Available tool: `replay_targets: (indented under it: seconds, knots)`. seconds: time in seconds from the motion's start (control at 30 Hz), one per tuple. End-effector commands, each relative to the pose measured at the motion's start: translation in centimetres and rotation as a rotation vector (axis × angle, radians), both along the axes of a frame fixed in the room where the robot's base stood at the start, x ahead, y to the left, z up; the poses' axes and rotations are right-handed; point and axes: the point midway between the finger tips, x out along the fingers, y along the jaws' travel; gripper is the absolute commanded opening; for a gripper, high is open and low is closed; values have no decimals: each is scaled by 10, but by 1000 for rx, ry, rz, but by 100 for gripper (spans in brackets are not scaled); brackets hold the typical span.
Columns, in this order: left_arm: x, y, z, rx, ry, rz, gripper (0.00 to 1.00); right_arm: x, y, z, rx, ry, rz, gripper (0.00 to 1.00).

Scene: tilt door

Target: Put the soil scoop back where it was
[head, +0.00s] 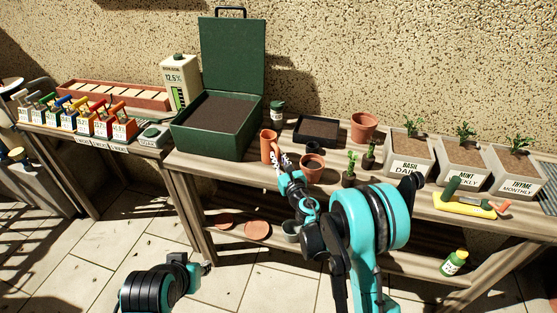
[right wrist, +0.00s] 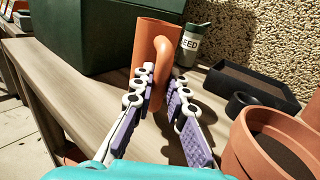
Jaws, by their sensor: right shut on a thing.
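The orange cup-shaped scoop with a looped handle (head: 268,143) is upright over the bench, just right of the green soil box (head: 205,138). It also shows in the right wrist view (right wrist: 155,48). My right gripper (head: 282,163) is shut on its handle, with the purple-padded fingers (right wrist: 160,100) on either side of it. I cannot tell whether its base touches the bench. The green box is open, its lid raised at the back, with dark soil inside. My left arm is low at the bottom left; its gripper (head: 200,267) is small and unclear.
A seed jar (head: 277,112) and black tray (head: 316,130) stand behind. Terracotta pots (head: 312,168) and small plants (head: 349,170) are close on the right. Labelled planters (head: 408,158) and a yellow tool (head: 465,207) lie farther right. Bare bench (right wrist: 75,92) lies left of the gripper.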

Motion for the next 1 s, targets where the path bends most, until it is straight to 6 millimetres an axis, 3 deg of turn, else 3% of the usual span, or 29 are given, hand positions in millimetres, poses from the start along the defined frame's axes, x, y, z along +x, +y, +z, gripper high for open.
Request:
replay_targets:
  seconds: [0.13,0.17,0.2,0.23,0.57,1.0]
  knots:
    - [0,0,0,0,0,0,32,0,0,-3,0,0,0,0]
    - [0,0,0,0,0,0,32,0,0,-3,0,0,0,22]
    - [0,0,0,0,0,0,32,0,0,-3,0,0,0,32]
    - [0,0,0,0,0,0,32,0,0,-3,0,0,0,34]
    - [0,0,0,0,0,0,32,0,0,1,0,0,0,34]
    - [0,0,18,0,0,0,32,-63,-20,1,0,0,0,34]
